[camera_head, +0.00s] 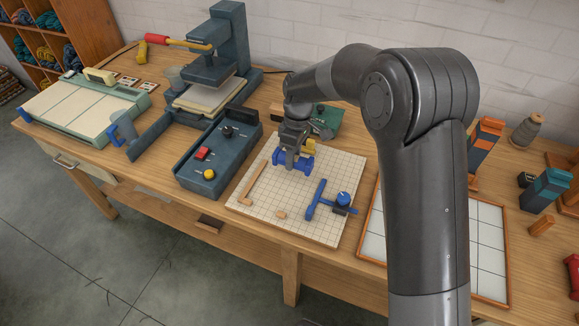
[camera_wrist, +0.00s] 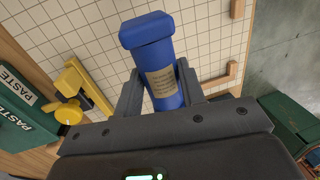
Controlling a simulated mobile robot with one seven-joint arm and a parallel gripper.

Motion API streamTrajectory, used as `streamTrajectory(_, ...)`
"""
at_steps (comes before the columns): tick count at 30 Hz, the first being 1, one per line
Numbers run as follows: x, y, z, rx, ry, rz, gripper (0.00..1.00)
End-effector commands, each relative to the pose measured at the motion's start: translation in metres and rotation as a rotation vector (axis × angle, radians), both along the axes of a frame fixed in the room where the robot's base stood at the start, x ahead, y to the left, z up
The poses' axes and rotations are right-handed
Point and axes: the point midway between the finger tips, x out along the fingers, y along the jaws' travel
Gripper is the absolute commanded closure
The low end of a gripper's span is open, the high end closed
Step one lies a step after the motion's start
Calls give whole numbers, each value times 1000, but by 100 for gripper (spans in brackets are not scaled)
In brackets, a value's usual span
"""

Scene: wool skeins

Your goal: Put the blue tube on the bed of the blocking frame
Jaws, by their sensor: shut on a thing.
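The blue tube (camera_head: 281,158) has wider ends and, in the wrist view, a tan label on its side (camera_wrist: 150,52). My gripper (camera_head: 292,153) is shut on the tube's middle, with one finger on each side (camera_wrist: 160,92). The tube lies roughly level over the back part of a cream gridded board (camera_head: 310,225), which looks like the blocking frame's bed. The grid also shows behind the tube in the wrist view (camera_wrist: 92,42). I cannot tell whether the tube touches the board. My fingers hide its middle in the head view.
A blue T-shaped part with a round knob (camera_head: 318,200) lies on the board's right side. A wooden corner strip (camera_head: 252,185) is at its left. A yellow clamp (camera_wrist: 82,85) is at the board's edge. A dark control box (camera_head: 218,152) stands left, an orange-rimmed panel (camera_head: 508,265) right.

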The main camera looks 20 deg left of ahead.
Motion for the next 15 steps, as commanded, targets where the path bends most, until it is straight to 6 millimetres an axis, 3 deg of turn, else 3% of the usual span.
streamTrajectory(7,-1,10,-14,-1,0,-1,88)
streamTrajectory(15,-1,10,-47,-1,-1,0,88)
